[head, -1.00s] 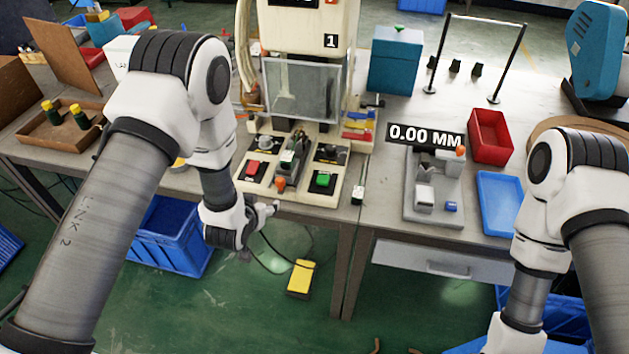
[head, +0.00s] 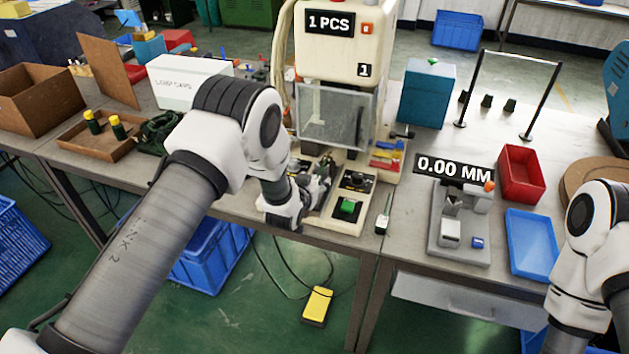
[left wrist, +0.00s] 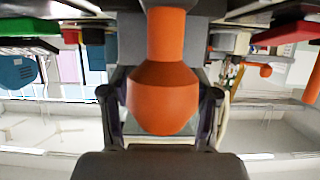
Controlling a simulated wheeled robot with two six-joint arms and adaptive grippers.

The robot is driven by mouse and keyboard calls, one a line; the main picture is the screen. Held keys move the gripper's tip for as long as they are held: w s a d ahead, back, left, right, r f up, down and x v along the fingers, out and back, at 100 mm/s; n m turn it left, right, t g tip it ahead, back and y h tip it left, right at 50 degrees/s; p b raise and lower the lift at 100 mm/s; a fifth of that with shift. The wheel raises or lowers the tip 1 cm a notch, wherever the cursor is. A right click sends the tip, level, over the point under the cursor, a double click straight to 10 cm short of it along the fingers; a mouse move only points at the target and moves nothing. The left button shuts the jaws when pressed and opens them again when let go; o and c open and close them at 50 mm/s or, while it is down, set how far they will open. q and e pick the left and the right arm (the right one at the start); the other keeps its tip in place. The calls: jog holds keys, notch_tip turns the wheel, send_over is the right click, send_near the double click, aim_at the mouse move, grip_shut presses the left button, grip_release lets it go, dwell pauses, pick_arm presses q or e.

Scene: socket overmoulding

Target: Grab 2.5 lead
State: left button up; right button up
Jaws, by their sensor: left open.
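My left gripper (head: 318,183) is at the front of the press on the table, over the left part of its control base, where it hides the fixture. In the left wrist view the open fingers of this gripper (left wrist: 160,98) stand on either side of an orange knob-like handle (left wrist: 163,95). I cannot tell whether they touch it. A dark green coil (head: 158,132), perhaps a lead, lies behind my left arm, beside the wooden tray; no size mark is readable. My right gripper is out of view.
The press (head: 345,45) has a clear guard (head: 335,117) and a green button (head: 348,206). A wooden tray (head: 75,147) holds yellow-capped bottles. A measuring fixture (head: 460,255), red bin (head: 521,172) and blue tray (head: 531,243) stand at right. A yellow pedal (head: 317,305) is on the floor.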

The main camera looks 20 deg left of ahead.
pick_arm(q)
jog(key=shift+s, duration=0.1)
jog(key=shift+c, duration=1)
grip_shut()
jog(key=shift+r, duration=0.1)
